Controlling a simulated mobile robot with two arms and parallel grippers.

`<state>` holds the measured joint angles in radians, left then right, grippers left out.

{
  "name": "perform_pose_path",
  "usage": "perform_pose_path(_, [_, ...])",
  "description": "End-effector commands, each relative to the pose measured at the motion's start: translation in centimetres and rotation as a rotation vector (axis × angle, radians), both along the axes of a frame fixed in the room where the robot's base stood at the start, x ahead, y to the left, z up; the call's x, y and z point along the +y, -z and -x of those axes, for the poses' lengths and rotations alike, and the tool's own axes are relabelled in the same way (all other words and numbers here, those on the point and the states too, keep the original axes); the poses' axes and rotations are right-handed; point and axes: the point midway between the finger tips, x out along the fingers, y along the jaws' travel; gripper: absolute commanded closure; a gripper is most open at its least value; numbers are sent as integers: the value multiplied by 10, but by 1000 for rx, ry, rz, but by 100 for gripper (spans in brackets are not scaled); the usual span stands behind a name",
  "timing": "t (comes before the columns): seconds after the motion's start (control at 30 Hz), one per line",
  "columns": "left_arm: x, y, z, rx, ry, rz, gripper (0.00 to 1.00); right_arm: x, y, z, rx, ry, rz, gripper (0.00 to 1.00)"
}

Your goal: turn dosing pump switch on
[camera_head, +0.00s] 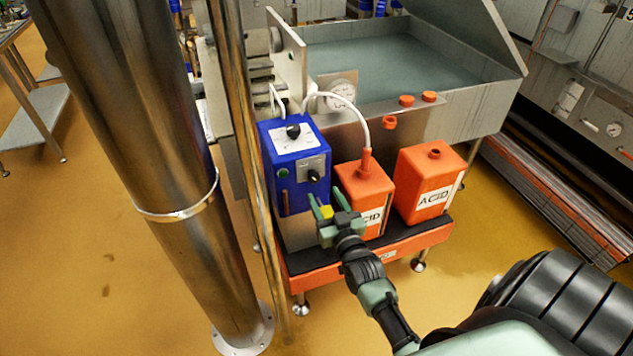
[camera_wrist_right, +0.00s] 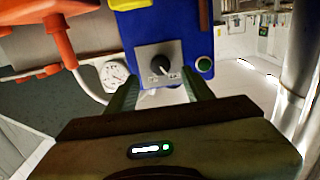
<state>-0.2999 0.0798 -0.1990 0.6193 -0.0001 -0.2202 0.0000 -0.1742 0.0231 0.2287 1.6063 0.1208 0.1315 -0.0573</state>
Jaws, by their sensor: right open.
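The blue dosing pump (camera_head: 268,160) stands on the red-edged cart, left of the orange containers. Its front has a black rotary switch (camera_head: 313,177) on a grey plate and a green button (camera_head: 283,174). A second black knob (camera_head: 292,131) sits on its white top panel. My right gripper (camera_head: 325,198) is open and empty, just in front of and below the front switch. In the right wrist view the switch (camera_wrist_right: 160,65) shows between and beyond the two fingers, apart from them, with the green button (camera_wrist_right: 204,64) to its right. My left gripper is out of view.
Two orange ACID containers (camera_head: 356,178) (camera_head: 420,165) stand right of the pump. A white hose (camera_head: 352,105) runs from the nearer one. A thick steel column (camera_head: 150,110) and a thin pipe (camera_head: 243,130) rise to the left. A steel basin (camera_head: 400,60) lies behind.

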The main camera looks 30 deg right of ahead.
Motion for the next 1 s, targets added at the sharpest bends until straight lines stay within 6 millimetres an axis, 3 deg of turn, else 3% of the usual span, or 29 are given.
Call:
perform_pose_path(0.2, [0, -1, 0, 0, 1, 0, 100, -9, -1, -36, 0, -1, 1, 48])
perform_pose_path(0.4, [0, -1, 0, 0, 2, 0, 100, -14, -1, -59, 1, -1, 2, 48])
perform_pose_path(0.77, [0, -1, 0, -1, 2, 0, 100, -15, -1, -64, 2, -1, 1, 48])
perform_pose_path(0.93, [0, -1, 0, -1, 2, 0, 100, -15, -1, -64, 2, -1, 1, 95])
perform_pose_path(1.0, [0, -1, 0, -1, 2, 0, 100, -15, 0, -64, 2, -1, 1, 100])
